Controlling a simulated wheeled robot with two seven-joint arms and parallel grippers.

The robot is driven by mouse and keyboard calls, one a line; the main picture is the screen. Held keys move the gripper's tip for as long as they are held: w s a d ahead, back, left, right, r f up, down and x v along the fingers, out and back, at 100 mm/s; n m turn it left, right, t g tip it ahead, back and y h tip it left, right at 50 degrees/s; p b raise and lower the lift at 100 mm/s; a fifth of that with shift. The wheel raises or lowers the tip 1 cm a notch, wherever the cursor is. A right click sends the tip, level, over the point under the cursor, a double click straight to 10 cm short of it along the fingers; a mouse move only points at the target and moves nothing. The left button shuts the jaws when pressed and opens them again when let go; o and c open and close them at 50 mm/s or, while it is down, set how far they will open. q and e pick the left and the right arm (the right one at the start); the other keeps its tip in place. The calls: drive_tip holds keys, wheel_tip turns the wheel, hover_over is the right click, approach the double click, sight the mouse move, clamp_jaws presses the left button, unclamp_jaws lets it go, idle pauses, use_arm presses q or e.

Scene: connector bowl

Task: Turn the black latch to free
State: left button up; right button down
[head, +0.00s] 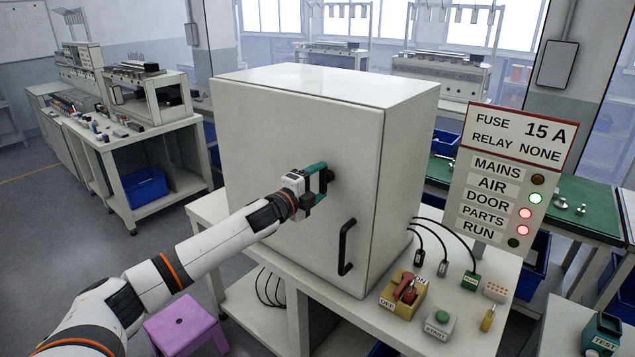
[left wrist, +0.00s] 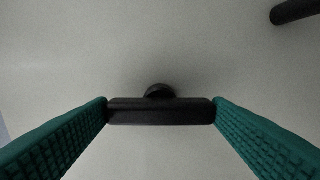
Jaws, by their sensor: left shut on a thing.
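The black latch (left wrist: 160,112) is on the door of a closed grey-white cabinet (head: 290,130). In the left wrist view its bar lies level across the picture, with a round black hub behind it. My left gripper (head: 322,178) is at the latch, its two green fingers touching the bar's two ends, shut on it. In the head view the fingers partly hide the latch, and only a dark part (head: 331,175) shows beside them. A black door handle (head: 346,247) is lower on the same door. My right gripper is not in view.
A sign (head: 513,175) right of the cabinet has lamps; AIR is lit green, DOOR and PARTS red. The bench holds a red-handled switch (head: 406,291), a green START button (head: 441,321) and cables. A purple stool (head: 186,324) stands below my left arm.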

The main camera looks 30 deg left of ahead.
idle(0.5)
use_arm(q)
drive_tip(key=o, duration=1)
drive_tip(key=shift+a, duration=0.1)
drive_tip(key=shift+s+f+b, duration=0.25)
drive_tip(key=shift+s+b, duration=0.15)
drive_tip(key=shift+s, duration=0.2)
drive_tip(key=shift+s+a+r+b, duration=0.15)
drive_tip(key=shift+s+b, duration=0.7)
drive_tip(key=shift+s, duration=0.95)
drive_tip(key=shift+s+a+b, duration=0.15)
drive_tip(key=shift+s+b, duration=0.75)
drive_tip(key=shift+s, duration=0.9)
drive_tip(key=shift+s+a+r+b, duration=0.15)
drive_tip(key=shift+s+b, duration=0.7)
drive_tip(key=shift+s, duration=0.95)
drive_tip(key=shift+f, duration=0.1)
